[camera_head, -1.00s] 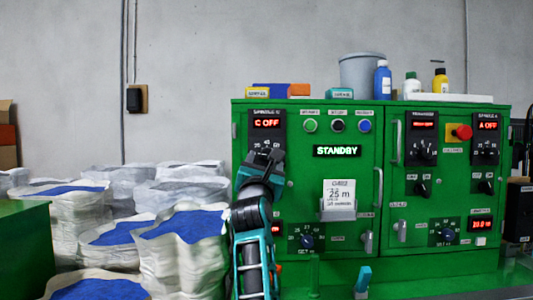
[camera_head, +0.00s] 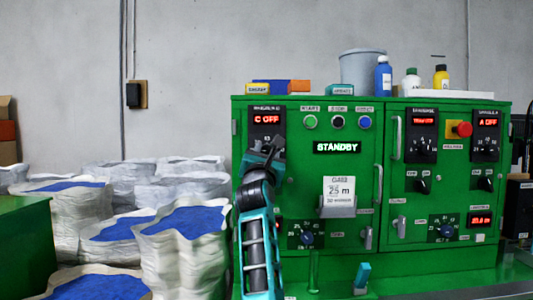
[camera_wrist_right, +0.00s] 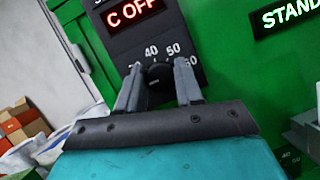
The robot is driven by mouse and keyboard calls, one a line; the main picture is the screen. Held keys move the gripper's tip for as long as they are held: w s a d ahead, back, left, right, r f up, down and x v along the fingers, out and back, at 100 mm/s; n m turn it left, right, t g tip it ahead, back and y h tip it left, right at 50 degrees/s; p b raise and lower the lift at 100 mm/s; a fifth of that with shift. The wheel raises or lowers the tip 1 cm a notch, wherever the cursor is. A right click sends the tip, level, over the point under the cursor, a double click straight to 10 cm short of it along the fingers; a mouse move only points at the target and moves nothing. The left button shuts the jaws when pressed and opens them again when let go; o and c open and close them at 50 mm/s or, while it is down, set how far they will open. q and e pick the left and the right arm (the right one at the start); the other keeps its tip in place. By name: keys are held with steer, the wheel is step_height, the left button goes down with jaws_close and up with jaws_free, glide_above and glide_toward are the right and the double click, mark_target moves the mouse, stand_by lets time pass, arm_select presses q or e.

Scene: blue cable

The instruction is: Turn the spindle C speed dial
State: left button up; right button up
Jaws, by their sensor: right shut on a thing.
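The spindle C panel is a black plate (camera_head: 266,116) at the upper left of the green machine, with a red display (camera_head: 266,119) reading C OFF. Its speed dial (camera_wrist_right: 158,76) is a dark round knob on the plate, with numbers such as 40, 50 and 60 around it in the right wrist view. My right gripper (camera_wrist_right: 158,84) is shut on the dial, one finger on each side. In the head view the right gripper (camera_head: 268,153) hides the dial and the lower plate. My left gripper is not in view.
A standby display (camera_head: 337,147) and a paper card (camera_head: 338,191) are right of my right arm. Other spindle panels (camera_head: 421,130) with knobs are further right. White sacks (camera_head: 185,250) with blue tops crowd the left. A bucket (camera_head: 360,72) and bottles stand on top.

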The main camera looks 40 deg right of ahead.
steer(key=c, duration=0.5)
steer(key=shift+o, duration=0.2)
steer(key=shift+f+m+g+b, duration=0.1)
steer(key=shift+m+g+b, duration=0.2)
steer(key=shift+m+b, duration=0.4)
steer(key=m+g+b, duration=0.1)
steer(key=m+b, duration=0.1)
steer(key=m+g+b, duration=0.1)
steer(key=m+b, duration=0.1)
steer(key=m, duration=0.1)
steer(key=shift+w+a+h, duration=0.1)
steer(key=shift+h, duration=0.3)
steer(key=shift+m+g+b, duration=0.3)
steer(key=shift+m+g, duration=0.3)
steer(key=shift+m, duration=0.4)
steer(key=shift+r+m+g, duration=0.2)
steer(key=shift+m+g, duration=0.3)
steer(key=shift+m, duration=0.9)
steer(key=shift+g, duration=0.3)
steer(key=o, duration=1)
